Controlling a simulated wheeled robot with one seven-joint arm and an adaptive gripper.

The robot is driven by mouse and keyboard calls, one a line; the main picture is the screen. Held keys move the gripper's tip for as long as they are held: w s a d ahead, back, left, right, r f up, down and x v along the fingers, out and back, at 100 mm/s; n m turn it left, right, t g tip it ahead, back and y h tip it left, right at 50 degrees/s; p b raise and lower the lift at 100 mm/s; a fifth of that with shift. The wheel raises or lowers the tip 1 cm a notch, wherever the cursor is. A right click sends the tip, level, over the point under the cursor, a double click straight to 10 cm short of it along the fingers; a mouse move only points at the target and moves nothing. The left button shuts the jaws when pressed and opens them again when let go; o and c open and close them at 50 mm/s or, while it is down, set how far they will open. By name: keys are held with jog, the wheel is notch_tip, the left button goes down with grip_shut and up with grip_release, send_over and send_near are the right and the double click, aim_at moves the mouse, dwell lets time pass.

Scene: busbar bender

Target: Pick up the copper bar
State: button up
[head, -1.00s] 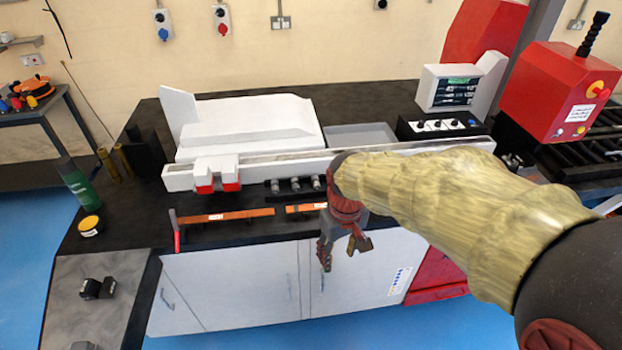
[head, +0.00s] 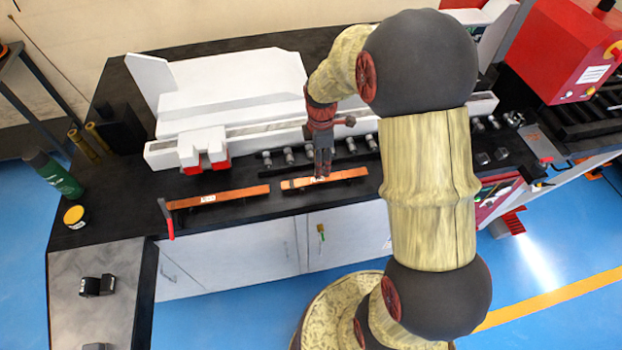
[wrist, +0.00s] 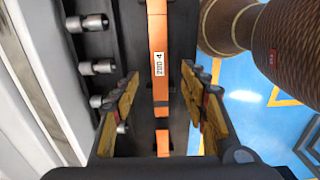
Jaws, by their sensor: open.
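Two flat orange copper bars lie on the black bench front in the head view, the left bar (head: 235,193) and the right bar (head: 350,174). Each has a white label. My gripper (head: 322,172) points down over the right bar and hides part of it. In the wrist view, this bar (wrist: 157,25) runs lengthwise between the two spread fingers of my gripper (wrist: 163,78), with its label near the fingertips. The fingers are apart on either side of the bar. I cannot tell how far above it they are.
The long white rail (head: 270,132) of the machine stands behind the bars, with several metal cylinders (head: 289,155) in front of it. A red-handled tool (head: 167,220) is left of the bars. A green bottle (head: 55,175) and yellow tin (head: 74,215) stand at far left.

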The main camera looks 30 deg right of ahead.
aim_at(321, 179)
jog(key=f, duration=0.6)
jog(key=shift+d+f, duration=0.35)
jog(key=shift+f, duration=0.05)
jog(key=shift+c, duration=0.7)
grip_shut()
jog(key=shift+r, duration=0.1)
